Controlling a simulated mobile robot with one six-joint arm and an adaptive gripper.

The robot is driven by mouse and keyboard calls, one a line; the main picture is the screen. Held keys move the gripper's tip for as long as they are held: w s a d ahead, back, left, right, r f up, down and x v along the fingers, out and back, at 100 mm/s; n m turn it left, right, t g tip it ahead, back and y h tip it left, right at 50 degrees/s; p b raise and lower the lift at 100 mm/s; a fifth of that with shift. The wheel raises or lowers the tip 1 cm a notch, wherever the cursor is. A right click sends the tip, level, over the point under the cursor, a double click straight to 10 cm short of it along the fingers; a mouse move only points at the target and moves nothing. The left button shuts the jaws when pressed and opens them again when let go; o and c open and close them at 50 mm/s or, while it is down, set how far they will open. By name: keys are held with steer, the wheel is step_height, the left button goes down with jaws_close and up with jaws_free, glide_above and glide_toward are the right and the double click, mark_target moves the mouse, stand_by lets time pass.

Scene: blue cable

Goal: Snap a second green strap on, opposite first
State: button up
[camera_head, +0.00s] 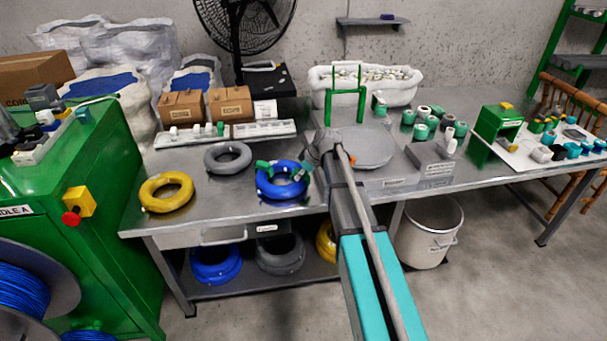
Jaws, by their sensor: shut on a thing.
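A blue cable coil (283,186) lies flat on the steel table near its front edge. One green strap (263,166) sits around the coil's upper left part. My gripper (309,165) is at the coil's upper right side, coming in from the right. It is shut on a second green strap (306,170), which is at or just above the coil's right side, roughly across from the first. My wrist hides part of this area, and I cannot tell whether the held strap is around the cable.
A grey coil (228,157) and a yellow coil (166,193) lie to the left. A round grey plate (361,150) is right of my gripper. Green spools (421,131) stand farther right. A green stand (345,95) and white bin (400,87) are behind.

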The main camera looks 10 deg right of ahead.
steer(key=shift+f+b, duration=0.35)
steer(key=shift+f, duration=0.05)
stand_by(0.5)
steer(key=shift+r+p, duration=1.2)
stand_by(0.8)
steer(key=shift+f+b, duration=1.25)
stand_by(0.9)
steer(key=shift+r+p, duration=1.25)
stand_by(0.7)
steer(key=shift+f+b, duration=0.65)
stand_by(0.3)
